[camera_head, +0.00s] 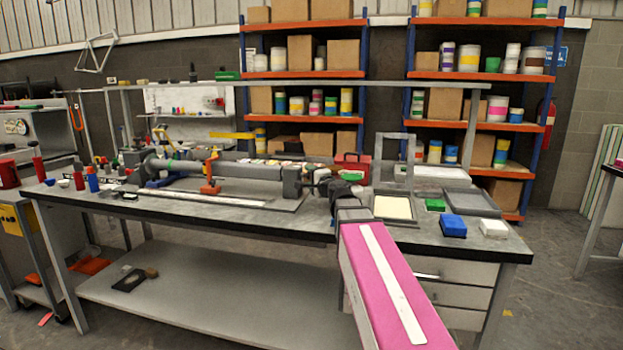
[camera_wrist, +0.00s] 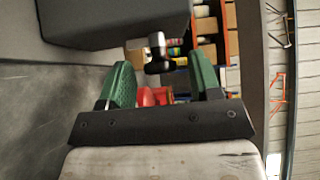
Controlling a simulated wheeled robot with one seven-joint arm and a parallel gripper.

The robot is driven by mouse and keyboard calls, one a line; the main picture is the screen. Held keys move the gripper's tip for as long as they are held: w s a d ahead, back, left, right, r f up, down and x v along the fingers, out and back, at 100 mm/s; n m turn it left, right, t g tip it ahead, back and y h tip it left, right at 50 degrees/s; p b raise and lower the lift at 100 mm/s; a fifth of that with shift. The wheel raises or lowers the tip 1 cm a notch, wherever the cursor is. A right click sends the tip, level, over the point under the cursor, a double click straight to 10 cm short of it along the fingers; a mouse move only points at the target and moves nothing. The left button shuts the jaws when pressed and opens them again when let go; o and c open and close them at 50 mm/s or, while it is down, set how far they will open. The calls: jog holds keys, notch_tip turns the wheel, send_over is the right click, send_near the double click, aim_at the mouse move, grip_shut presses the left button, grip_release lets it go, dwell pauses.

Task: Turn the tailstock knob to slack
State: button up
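The tailstock (camera_head: 292,183) is a dark grey block at the right end of the long grey tube on the bench in the head view. In the wrist view its dark body (camera_wrist: 115,18) fills the top left. The tailstock knob (camera_wrist: 158,65), a small black knob with a pale grey part, shows beside that body, just past and between my fingertips. My gripper (camera_wrist: 161,78) has green fingers spread apart, with a visible gap to the knob on both sides. In the head view my dark wrist hides the knob and most of the gripper.
Shelves (camera_head: 304,78) stand behind.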

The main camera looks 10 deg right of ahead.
jog(key=v, duration=1.1)
jog(key=shift+w, duration=0.1)
